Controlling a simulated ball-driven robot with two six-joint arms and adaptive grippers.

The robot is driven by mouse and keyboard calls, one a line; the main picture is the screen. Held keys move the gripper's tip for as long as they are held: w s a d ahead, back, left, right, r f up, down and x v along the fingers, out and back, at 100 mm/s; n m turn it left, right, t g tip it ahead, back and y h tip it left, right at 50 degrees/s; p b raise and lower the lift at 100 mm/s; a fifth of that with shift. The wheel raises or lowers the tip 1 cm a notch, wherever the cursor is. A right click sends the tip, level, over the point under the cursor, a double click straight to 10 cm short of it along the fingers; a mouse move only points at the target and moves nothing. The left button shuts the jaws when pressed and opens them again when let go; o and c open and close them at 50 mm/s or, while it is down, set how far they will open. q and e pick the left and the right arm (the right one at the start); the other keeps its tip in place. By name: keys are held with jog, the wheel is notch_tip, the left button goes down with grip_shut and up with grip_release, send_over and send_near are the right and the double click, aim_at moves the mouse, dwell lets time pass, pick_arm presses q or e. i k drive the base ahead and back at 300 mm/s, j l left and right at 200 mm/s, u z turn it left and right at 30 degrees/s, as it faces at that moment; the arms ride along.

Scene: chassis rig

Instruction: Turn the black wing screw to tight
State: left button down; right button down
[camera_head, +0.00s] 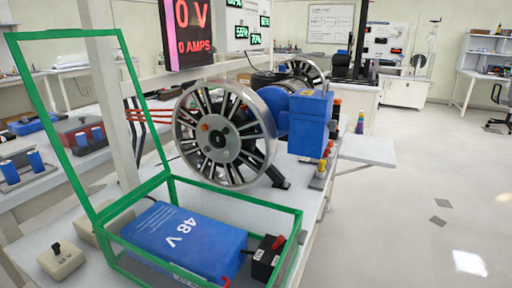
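I cannot make out a black wing screw for certain. A small black upright part (57,247) stands on top of a beige block (62,264) at the lower left; it is too small to tell whether it is a wing screw. A large spoked wheel (222,134) with a dark hub stands upright at the middle of the bench, joined to a blue motor-like unit (308,122). Neither of my grippers is in view.
A green open frame (245,203) surrounds a blue 48 V battery (180,237) on the bench, its tall side rising at the left. A black box with a red lever (267,258) sits beside the battery. The floor (430,190) on the right is clear.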

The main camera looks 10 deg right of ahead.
aim_at(335, 116)
jog(key=z, duration=0.85)
jog(key=i+l+u, duration=0.1)
jog(key=l, duration=0.3)
jog(key=i+l+u, duration=0.15)
jog(key=l, duration=0.25)
jog(key=i+l+u, duration=0.1)
jog(key=l, duration=0.35)
jog(key=i+l+u, duration=0.1)
jog(key=l, duration=0.35)
